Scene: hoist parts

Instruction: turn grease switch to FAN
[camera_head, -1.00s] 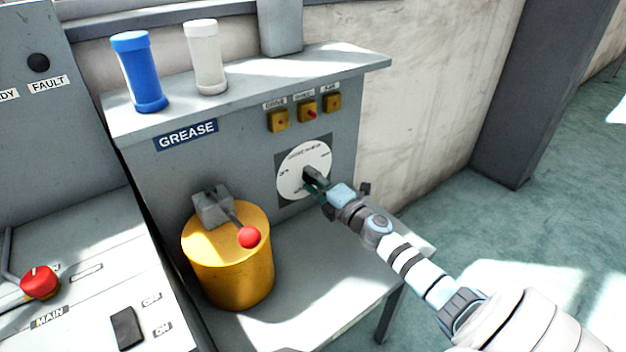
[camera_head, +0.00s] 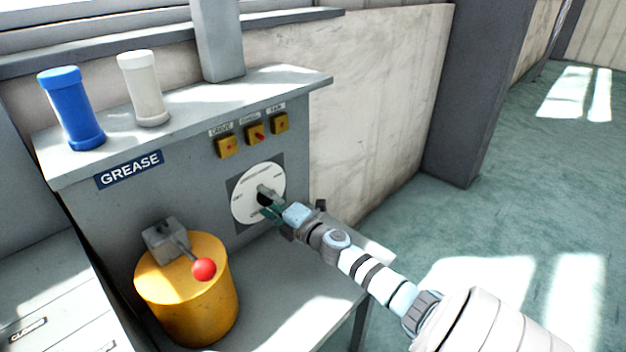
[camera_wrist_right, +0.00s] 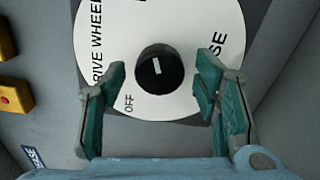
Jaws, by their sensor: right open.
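The grease switch is a round white dial (camera_head: 257,187) with a black knob (camera_head: 265,191) at its middle, on the front of the grey GREASE cabinet. In the right wrist view the knob (camera_wrist_right: 156,68) has a short white mark, close to upright in the picture. Around it the dial (camera_wrist_right: 125,30) reads OFF at lower left, a label ending in DRIVE WHEEL at left and letters SE at right; no FAN label can be read there. My right gripper (camera_head: 271,210) is open, with its green-padded fingers on either side of the knob, apart from it. My left gripper is out of view.
Three yellow switch boxes (camera_head: 255,133) sit above the dial. A yellow drum (camera_head: 188,292) with a red-balled lever (camera_head: 203,269) stands on the ledge at left. Blue (camera_head: 71,108) and white (camera_head: 143,88) cylinders stand on the cabinet top. Floor is clear at right.

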